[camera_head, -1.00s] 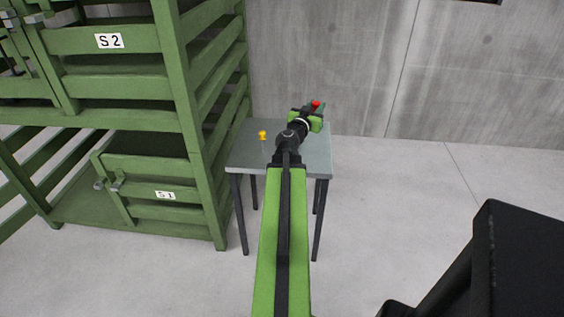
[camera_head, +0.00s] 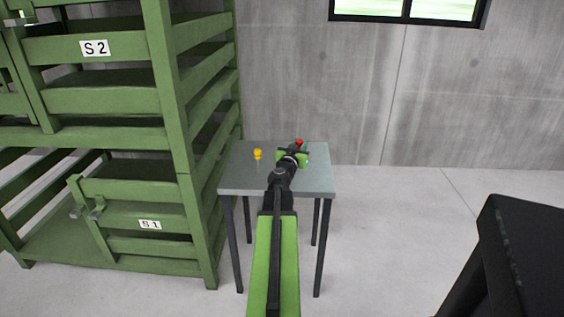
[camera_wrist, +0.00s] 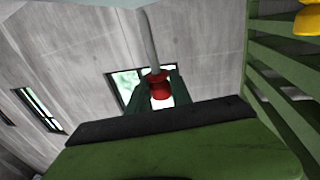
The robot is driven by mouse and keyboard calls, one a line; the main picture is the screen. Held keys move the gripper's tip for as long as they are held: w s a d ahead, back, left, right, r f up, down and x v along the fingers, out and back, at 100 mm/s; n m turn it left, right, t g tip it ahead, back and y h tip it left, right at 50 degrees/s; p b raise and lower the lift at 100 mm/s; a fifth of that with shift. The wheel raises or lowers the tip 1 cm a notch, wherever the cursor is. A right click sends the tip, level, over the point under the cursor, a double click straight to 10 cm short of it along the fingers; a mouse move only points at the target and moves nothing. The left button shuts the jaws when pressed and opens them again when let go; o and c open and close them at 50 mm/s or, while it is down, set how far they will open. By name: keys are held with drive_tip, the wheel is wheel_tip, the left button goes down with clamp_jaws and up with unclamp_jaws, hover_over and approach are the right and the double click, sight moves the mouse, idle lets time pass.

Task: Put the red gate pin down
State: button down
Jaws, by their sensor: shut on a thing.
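The red gate pin (camera_head: 299,142) shows as a small red head at the tip of my gripper (camera_head: 292,158), over the back part of the small grey table (camera_head: 237,180). In the wrist view the red head of the pin (camera_wrist: 158,88) sits between the two dark fingers of my gripper (camera_wrist: 160,90), which are shut on it. Its grey shaft runs up the wrist picture toward a pale surface at the top edge. I cannot tell whether the shaft touches the tabletop.
A yellow pin (camera_head: 257,154) stands on the table left of my gripper and shows in the wrist view (camera_wrist: 308,18). Green stacked crates marked S2 (camera_head: 95,48) and S1 (camera_head: 150,225) stand close left of the table.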

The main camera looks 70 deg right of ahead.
drive_tip(key=f+b, duration=0.1)
drive_tip(key=d+f+b, duration=0.1)
drive_tip(key=f+b, duration=0.2)
drive_tip(key=f, duration=0.1)
drive_tip(key=shift+w+d+f, duration=0.25)
drive_tip(key=shift+w+d, duration=0.05)
drive_tip(key=shift+w+a+r, duration=0.1)
drive_tip(key=shift+w+r, duration=0.15)
drive_tip(key=shift+w, duration=0.05)
drive_tip(key=shift+f, duration=0.15)
drive_tip(key=c, duration=1.1)
unclamp_jaws()
drive_tip(key=shift+c, duration=0.2)
